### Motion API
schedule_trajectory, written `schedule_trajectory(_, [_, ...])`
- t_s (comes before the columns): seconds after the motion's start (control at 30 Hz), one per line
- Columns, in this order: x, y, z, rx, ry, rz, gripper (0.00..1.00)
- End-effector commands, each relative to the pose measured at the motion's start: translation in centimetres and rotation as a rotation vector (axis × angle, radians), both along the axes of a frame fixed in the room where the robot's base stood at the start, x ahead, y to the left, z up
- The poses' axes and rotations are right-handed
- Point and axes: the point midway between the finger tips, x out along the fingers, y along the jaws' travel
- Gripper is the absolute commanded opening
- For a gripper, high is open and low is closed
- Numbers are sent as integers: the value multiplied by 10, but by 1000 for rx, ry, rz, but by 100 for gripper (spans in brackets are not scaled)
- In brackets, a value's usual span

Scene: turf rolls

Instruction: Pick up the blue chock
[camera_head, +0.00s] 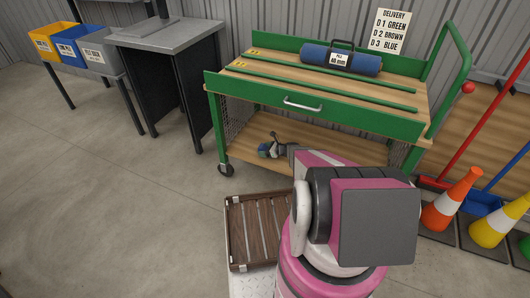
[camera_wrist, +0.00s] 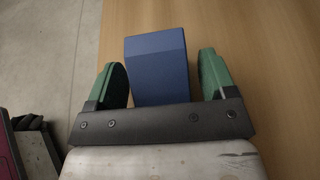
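The blue chock (camera_wrist: 158,70) lies on the wooden lower shelf (camera_wrist: 250,60) of the green cart. In the wrist view it sits between the two green fingers of my gripper (camera_wrist: 163,68). The fingers stand apart, with a narrow gap on the right of the chock; on the left the finger is very close, and I cannot tell if it touches. In the head view the chock (camera_head: 263,151) is small and partly hidden by my gripper (camera_head: 272,147), which reaches in under the cart's top from the front.
The cart's top (camera_head: 300,80) holds a blue roll (camera_head: 341,59) above the lower shelf. A brown slatted pallet (camera_head: 257,232) lies before the cart. Orange (camera_head: 450,203) and yellow (camera_head: 496,223) cones stand at right. A grey-topped table (camera_head: 170,35) and bins (camera_head: 70,45) stand at left; the left floor is clear.

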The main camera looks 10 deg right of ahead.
Motion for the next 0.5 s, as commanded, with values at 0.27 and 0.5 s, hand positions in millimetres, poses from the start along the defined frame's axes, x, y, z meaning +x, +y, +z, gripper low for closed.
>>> schedule_trajectory(0.27, [0,0,0,1,-1,0,22])
schedule_trajectory(0.5, [0,0,2,1,-1,0,22])
